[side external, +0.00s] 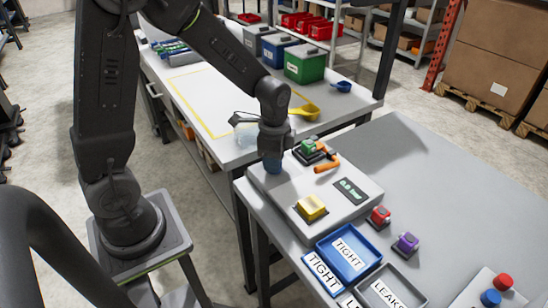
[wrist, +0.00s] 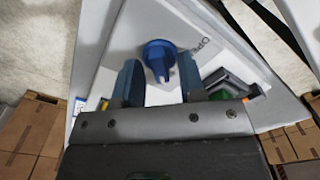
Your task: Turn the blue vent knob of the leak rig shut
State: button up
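The leak rig (side external: 285,197) is a light grey box on the grey table, and its top also fills the upper part of the wrist view (wrist: 180,22). The blue vent knob (wrist: 158,52) has a round base and a raised grip bar that points roughly toward my gripper. Printed letters beginning "OP" (wrist: 203,44) are beside it. My gripper (wrist: 160,68) is open, with one dark blue finger on each side of the knob and a gap visible to each. In the side view my gripper (side external: 272,163) is at the rig's left end and hides the knob.
On the rig are a green part (side external: 308,147) with an orange lever (side external: 327,162), a small display (side external: 350,190) and a yellow block (side external: 312,207). A red block (side external: 379,215), a purple block (side external: 406,242) and a blue "TIGHT" tray (side external: 322,241) are nearby.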

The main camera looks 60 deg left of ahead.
notch_tip(320, 180, up, 14)
jog(key=shift+f, duration=0.1)
dwell(0.6)
jog(key=s+d+r+n+t, duration=0.1)
jog(key=s+n+t, duration=0.1)
jog(key=s+n, duration=0.1)
jog(key=s+d+r+n+t, duration=0.1)
jog(key=s+d+n, duration=0.1)
jog(key=s, duration=0.4)
jog(key=s+d+r+n+t, duration=0.1)
jog(key=s+n+t, duration=0.1)
jog(key=s+n, duration=0.2)
jog(key=shift+s+d+t, duration=0.2)
jog(key=shift+s+t, duration=0.1)
jog(key=shift+s, duration=0.15)
dwell(0.9)
